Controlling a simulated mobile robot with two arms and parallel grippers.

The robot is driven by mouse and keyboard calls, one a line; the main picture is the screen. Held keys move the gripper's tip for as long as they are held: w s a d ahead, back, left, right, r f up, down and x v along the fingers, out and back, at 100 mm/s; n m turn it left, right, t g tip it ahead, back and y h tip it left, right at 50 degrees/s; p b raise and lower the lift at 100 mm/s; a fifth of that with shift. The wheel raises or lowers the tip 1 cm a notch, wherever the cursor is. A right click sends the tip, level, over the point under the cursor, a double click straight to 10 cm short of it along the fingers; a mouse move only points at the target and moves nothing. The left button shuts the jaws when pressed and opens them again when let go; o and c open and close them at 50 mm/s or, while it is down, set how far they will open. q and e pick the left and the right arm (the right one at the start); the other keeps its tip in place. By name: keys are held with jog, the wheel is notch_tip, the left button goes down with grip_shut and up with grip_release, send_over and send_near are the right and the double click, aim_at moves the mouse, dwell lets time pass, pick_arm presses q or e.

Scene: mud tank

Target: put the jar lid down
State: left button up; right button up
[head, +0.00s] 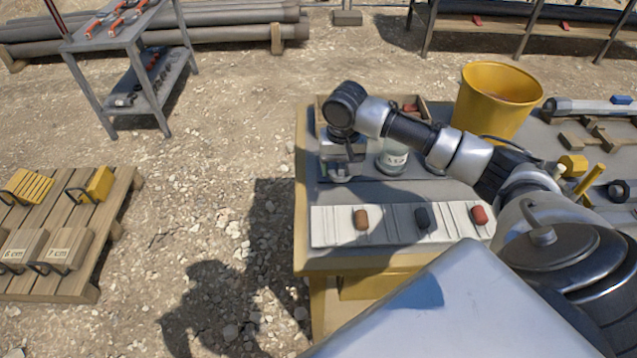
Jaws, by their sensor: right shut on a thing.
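My right gripper (341,176) is at the back left of the workbench, low over the grey surface and pointing down. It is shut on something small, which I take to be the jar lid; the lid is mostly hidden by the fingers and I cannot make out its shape. My left gripper is not in view.
A white strip (335,226) with several coloured lumps lies along the bench front. Behind my arm are a wooden box (418,103) and a yellow bucket (497,98). Yellow tools lie at right. A pallet (85,274) with labelled blocks and a metal cart (122,42) stand left.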

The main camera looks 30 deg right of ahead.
aim_at(320, 195)
jog(key=w+a+f, duration=0.2)
jog(key=a, duration=0.1)
jog(key=shift+w+a+f, duration=0.1)
jog(key=shift+w+a, duration=0.15)
jog(key=shift+w, duration=0.15)
jog(key=shift+w+a+f, duration=0.1)
jog(key=shift+f, duration=0.1)
notch_tip(320, 195, down, 4)
jog(key=shift+r+p, duration=0.1)
jog(key=shift+p, duration=0.2)
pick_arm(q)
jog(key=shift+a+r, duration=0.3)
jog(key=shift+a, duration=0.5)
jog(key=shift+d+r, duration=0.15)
pick_arm(e)
jog(key=shift+f, duration=0.4)
jog(key=shift+f, duration=0.1)
jog(key=o, duration=0.9)
jog(key=shift+f, duration=0.1)
